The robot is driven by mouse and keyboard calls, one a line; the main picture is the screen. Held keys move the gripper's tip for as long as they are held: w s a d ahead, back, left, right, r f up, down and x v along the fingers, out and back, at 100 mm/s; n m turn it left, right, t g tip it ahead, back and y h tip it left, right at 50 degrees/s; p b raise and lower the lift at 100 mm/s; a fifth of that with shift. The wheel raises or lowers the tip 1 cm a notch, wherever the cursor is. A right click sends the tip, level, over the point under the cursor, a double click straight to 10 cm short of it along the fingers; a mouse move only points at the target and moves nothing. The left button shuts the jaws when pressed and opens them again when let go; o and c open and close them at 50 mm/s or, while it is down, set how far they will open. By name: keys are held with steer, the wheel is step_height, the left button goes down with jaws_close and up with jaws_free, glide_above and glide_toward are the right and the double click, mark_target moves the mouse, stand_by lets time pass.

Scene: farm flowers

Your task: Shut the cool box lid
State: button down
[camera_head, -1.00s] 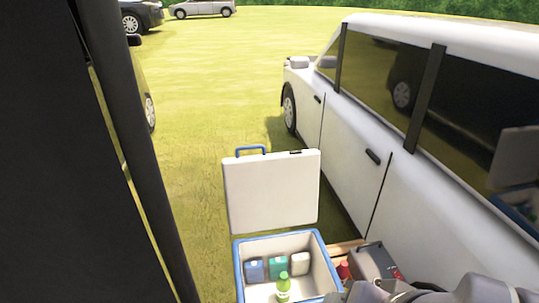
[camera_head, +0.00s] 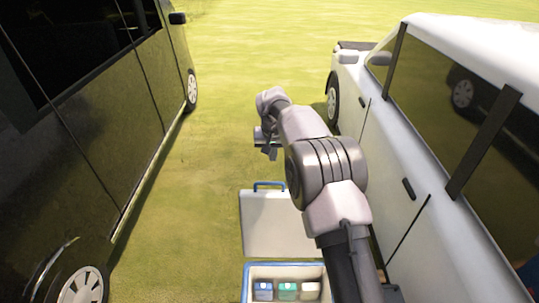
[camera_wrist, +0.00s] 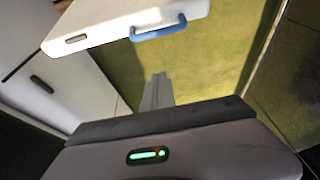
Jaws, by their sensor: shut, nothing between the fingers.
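The cool box (camera_head: 243,284) sits at the bottom of the head view, a white box with a blue rim, partly cut off by the frame. Its white lid (camera_head: 265,225) stands open, raised at the box's far side, with a blue handle (camera_head: 269,184) on its top edge. The lid (camera_wrist: 130,18) and its blue handle (camera_wrist: 158,30) also show at the top of the wrist view. My gripper (camera_head: 268,151) is beyond the lid, above the grass, and looks apart from it. Its fingers (camera_wrist: 158,82) are shut and empty, and point towards the handle side.
Blue (camera_head: 264,290), teal (camera_head: 287,290) and white (camera_head: 310,290) items lie in the box. A white car (camera_head: 430,160) stands close on the right and a dark vehicle (camera_head: 90,130) on the left. Open grass (camera_head: 210,190) lies between them.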

step_height(320, 180, down, 9)
steer(key=s+b, duration=0.1)
steer(key=shift+r, duration=0.15)
stand_by(0.4)
steer(key=shift+s+b, duration=0.1)
steer(key=shift+b, duration=0.2)
